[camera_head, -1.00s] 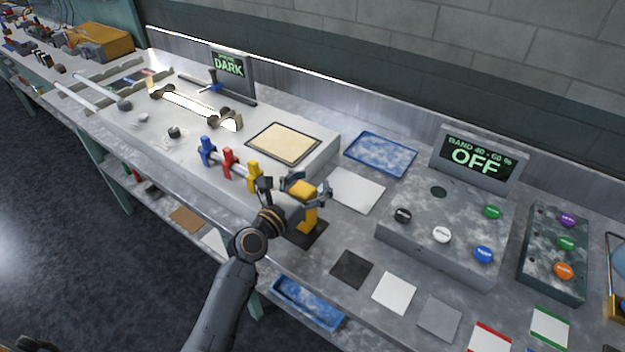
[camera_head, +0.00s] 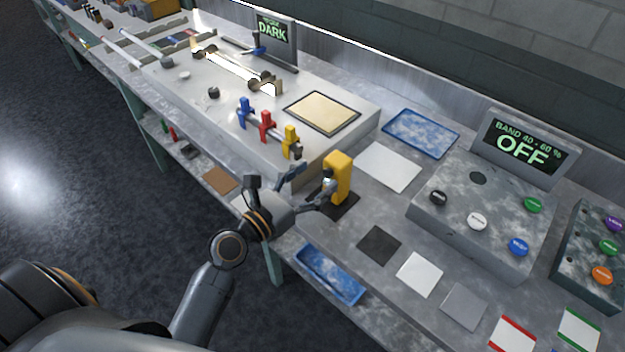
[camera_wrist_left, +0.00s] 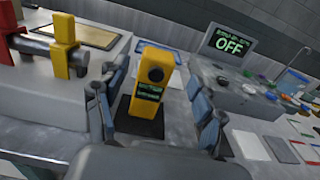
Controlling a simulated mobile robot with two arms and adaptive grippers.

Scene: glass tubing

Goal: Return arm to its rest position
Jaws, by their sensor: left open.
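My left gripper (camera_head: 298,188) is open and empty at the front edge of the bench. It is just in front of a yellow upright device (camera_head: 341,176) that stands on a dark square pad (camera_head: 340,206). In the left wrist view the device (camera_wrist_left: 152,75) shows a dark round opening and a small green display, between and beyond the open fingers (camera_wrist_left: 155,110). It looks apart from the fingers. My right gripper does not show.
Blue, red and yellow clamps (camera_head: 266,126) stand on the raised block to the left. A control box with coloured buttons (camera_head: 477,221) and an OFF display (camera_head: 524,148) is at right. Flat coloured squares (camera_head: 419,274) lie along the front. Open floor (camera_head: 60,190) lies left of the bench.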

